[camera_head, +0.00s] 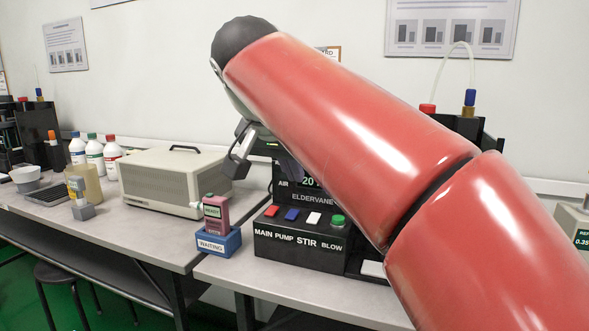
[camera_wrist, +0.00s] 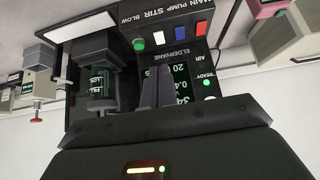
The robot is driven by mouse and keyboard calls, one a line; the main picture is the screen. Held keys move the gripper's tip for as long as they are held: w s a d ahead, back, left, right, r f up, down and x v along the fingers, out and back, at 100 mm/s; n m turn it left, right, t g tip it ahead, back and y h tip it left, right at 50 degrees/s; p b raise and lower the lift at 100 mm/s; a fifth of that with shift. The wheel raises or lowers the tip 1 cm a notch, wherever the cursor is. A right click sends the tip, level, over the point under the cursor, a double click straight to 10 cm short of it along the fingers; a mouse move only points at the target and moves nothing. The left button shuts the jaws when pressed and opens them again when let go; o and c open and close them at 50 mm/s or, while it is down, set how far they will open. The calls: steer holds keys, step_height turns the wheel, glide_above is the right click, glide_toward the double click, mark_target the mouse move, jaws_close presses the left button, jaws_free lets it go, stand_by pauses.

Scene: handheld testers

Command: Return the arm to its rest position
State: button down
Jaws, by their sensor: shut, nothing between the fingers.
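My red arm crosses the head view from the lower right to the upper middle and bends down behind itself. My gripper shows in the wrist view (camera_wrist: 158,70) as two dark tapered fingers, shut together with nothing between them. They are in front of the black Eldervane station (camera_wrist: 185,45), which appears upside down there. In the head view the station (camera_head: 290,247) stands on the bench behind my arm, which hides much of it. I cannot tell the fingers' exact gap from the station.
A red tester (camera_head: 215,212) stands in a blue WAITING holder (camera_head: 218,242) left of the station. A beige box (camera_head: 165,182), several bottles (camera_head: 95,155) and a grey bowl (camera_head: 25,179) are farther left. A stool (camera_head: 65,274) stands below.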

steer(key=s+d+f+n+y, duration=0.1)
steer(key=s+d+f, duration=0.4)
steer(key=f, duration=0.4)
steer(key=s+d+f+n+g, duration=0.1)
steer(key=s+d+f, duration=0.5)
steer(key=f, duration=0.4)
steer(key=s+d+f+n+y, duration=0.1)
steer(key=s+d+f+n, duration=0.1)
steer(key=s+d+f, duration=0.3)
steer(key=s+f, duration=0.3)
steer(key=f, duration=0.1)
steer(key=shift+d+f+g+y, duration=0.15)
steer(key=shift+g+y, duration=0.15)
